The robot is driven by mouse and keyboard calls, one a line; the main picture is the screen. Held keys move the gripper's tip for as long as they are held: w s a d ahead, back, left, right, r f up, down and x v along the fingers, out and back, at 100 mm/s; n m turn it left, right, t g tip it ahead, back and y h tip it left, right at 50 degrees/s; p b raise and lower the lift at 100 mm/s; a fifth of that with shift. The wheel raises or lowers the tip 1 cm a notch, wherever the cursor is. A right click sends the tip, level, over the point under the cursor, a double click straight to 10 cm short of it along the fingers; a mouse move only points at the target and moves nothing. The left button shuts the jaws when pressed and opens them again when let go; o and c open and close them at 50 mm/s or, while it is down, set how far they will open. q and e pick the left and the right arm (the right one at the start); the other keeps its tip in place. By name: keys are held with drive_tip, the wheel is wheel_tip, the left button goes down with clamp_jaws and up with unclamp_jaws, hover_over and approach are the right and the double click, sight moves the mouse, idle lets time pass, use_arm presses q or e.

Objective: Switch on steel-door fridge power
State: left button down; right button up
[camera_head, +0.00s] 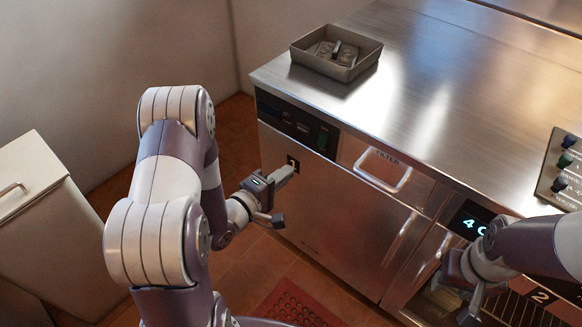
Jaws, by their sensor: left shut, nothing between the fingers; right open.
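The steel-door fridge (327,221) stands under the counter, with its plain steel door closed. Its dark control panel (297,124) runs along the top left of the front, with a blue part at the left and a green-tinted switch-like part at the right. My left gripper (287,172) is shut and empty, in front of the upper left of the door, below the panel; whether it touches the door I cannot tell. My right gripper (474,305) is open at the lower right, in front of the neighbouring unit with a lit display (471,224).
A grey tray (364,64) with dark items sits on the steel countertop (440,100). A knob panel (562,170) is at the right. A pale cabinet (28,200) stands at the left.

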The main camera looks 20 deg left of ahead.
sight(321, 147)
use_arm(q)
drive_tip(key=b+x, duration=0.1)
drive_tip(key=x, duration=1.1)
drive_tip(key=shift+w+f+b, duration=0.1)
drive_tip(key=shift+b, duration=0.3)
